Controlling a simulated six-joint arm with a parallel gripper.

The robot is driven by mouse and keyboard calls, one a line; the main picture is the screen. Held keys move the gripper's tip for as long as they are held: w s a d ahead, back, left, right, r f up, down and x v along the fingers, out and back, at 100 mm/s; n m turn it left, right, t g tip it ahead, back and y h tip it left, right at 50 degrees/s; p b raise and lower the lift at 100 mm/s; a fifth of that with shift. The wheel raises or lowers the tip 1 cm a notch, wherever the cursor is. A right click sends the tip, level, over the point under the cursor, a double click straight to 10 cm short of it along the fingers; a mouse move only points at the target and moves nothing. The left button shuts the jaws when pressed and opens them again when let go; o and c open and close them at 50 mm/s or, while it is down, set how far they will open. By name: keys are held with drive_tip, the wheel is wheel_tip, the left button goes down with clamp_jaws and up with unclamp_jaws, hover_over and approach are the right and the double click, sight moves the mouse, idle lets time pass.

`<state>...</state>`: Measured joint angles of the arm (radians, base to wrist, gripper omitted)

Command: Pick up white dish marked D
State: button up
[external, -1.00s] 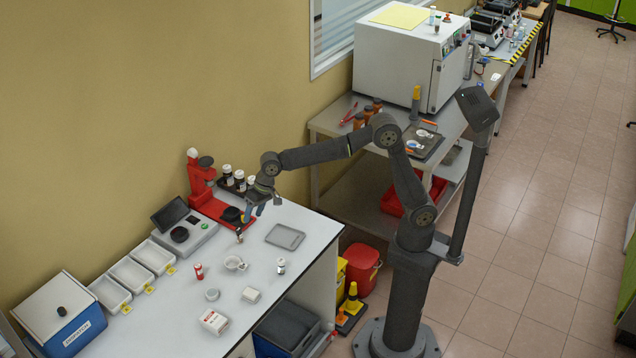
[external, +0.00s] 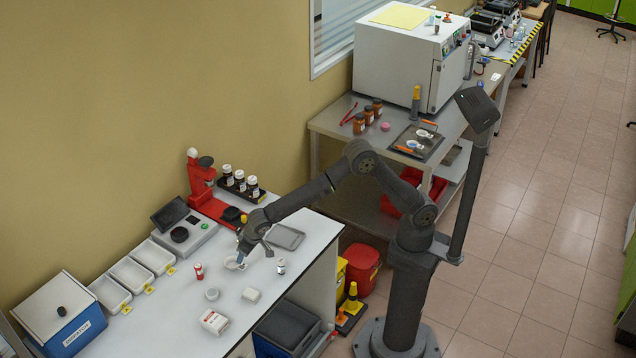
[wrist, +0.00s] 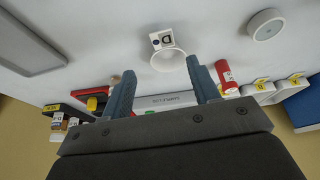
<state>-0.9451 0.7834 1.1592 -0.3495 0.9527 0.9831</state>
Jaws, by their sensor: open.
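The white dish marked D (wrist: 168,60) lies on the white bench, with its square D tag (wrist: 162,39) on the far side of the bowl in the wrist view. In the external view the dish (external: 234,265) is partly behind my gripper (external: 240,258). My gripper, which also shows in the wrist view (wrist: 160,66), is open and empty. Its fingers are blue-grey and point down at the bench. The dish appears between and just beyond the fingertips. I cannot tell the exact height gap.
A grey tray (external: 285,237) lies behind right. White trays and a balance (external: 184,236) line the wall.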

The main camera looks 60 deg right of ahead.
sight(241, 265)
drive_tip(key=shift+a+x, duration=0.2)
drive_tip(key=shift+x, duration=1.55)
drive_tip(key=shift+a+x, duration=0.15)
drive_tip(key=shift+x, duration=1.65)
drive_tip(key=shift+s, duration=0.2)
drive_tip(key=shift+c, duration=0.5)
drive_tip(key=c, duration=1)
